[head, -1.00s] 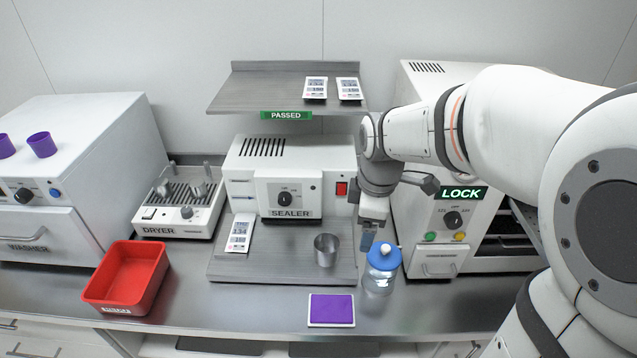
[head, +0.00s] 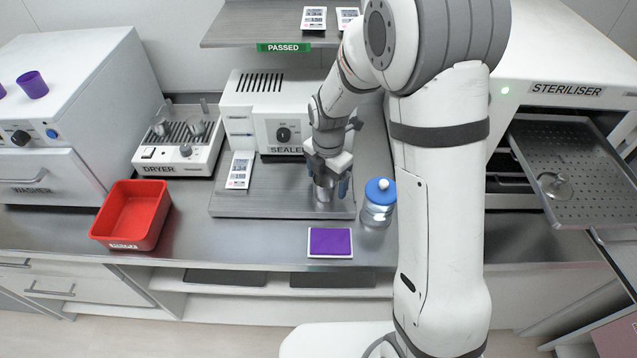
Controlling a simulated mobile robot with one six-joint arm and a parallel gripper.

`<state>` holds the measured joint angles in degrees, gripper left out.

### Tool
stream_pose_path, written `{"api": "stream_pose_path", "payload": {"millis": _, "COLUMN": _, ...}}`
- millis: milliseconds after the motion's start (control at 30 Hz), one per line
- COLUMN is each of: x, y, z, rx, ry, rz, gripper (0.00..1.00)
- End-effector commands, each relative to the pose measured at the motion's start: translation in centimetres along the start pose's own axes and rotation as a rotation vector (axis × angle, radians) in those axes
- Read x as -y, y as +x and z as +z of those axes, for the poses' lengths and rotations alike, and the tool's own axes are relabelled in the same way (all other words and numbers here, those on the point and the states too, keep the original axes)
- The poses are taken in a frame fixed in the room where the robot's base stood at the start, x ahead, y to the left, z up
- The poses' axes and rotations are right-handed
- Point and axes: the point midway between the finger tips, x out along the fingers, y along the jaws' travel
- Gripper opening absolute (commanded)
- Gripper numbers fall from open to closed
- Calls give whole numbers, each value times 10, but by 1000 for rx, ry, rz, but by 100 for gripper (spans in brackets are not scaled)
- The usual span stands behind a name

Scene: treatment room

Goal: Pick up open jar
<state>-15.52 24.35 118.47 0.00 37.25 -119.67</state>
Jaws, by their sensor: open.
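The open jar (head: 323,194), a small grey metal-looking cup, stands upright on the grey plate in front of the sealer. My gripper (head: 328,184) points down over it, with its blue-tipped fingers apart on either side of the jar. The fingers and palm hide the jar's rim and upper part. I cannot tell whether the fingers touch its sides.
A clear jar with a blue lid (head: 377,203) stands close to the right of my gripper. A purple pad (head: 330,242) lies in front. A red bin (head: 133,214) and the dryer (head: 180,142) are left. The steriliser tray (head: 590,200) sticks out at right.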

Motion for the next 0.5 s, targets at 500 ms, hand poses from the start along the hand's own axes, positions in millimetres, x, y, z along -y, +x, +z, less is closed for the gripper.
{"api": "stream_pose_path", "payload": {"millis": 500, "x": 0, "y": 16, "z": 1, "rx": 0, "ry": 3, "rz": 2, "gripper": 72}}
